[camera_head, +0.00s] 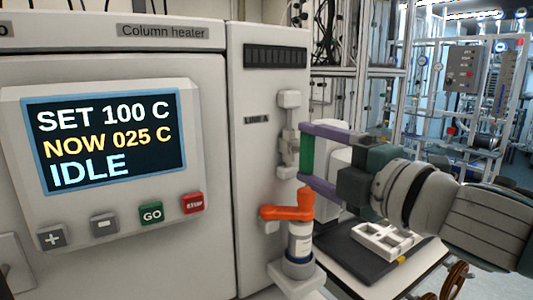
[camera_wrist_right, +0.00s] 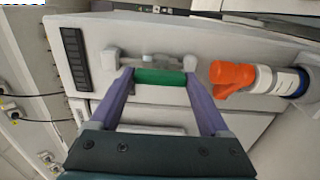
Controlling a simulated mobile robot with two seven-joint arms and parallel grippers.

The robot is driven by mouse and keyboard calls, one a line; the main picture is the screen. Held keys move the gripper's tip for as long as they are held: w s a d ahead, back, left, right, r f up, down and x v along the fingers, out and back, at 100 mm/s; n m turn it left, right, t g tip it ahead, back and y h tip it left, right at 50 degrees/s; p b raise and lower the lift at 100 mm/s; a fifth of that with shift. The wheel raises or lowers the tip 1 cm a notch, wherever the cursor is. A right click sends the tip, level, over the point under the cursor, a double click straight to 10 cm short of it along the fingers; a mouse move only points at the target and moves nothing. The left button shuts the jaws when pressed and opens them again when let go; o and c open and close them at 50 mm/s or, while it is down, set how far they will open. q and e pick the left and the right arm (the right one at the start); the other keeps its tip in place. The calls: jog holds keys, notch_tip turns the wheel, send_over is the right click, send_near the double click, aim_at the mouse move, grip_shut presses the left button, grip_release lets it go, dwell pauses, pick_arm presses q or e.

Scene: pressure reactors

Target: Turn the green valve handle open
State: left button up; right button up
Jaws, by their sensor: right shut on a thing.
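The green valve handle (camera_head: 307,156) is on the narrow right-hand panel of the column heater, beside pale grey valve fittings (camera_head: 289,135). In the head view it stands upright. My right gripper (camera_head: 303,153) reaches in from the right, with its two purple fingers at the top and bottom ends of the handle, shut on it. In the right wrist view the green handle (camera_wrist_right: 160,77) spans the gap between the fingertips, with fittings (camera_wrist_right: 150,58) just behind it. My left gripper is not in view.
An orange handle (camera_head: 288,209) sits on a white-labelled cylinder (camera_head: 300,240) just below my right gripper. The column heater screen (camera_head: 105,140) reads SET 100 C, NOW 025 C, IDLE. A table with a white rack (camera_head: 385,241) lies below my arm. Metal racks stand behind.

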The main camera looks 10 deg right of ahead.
dwell(0.4)
jog(key=o, duration=1.2)
jog(key=b+v, duration=0.1)
jog(key=v, duration=0.9)
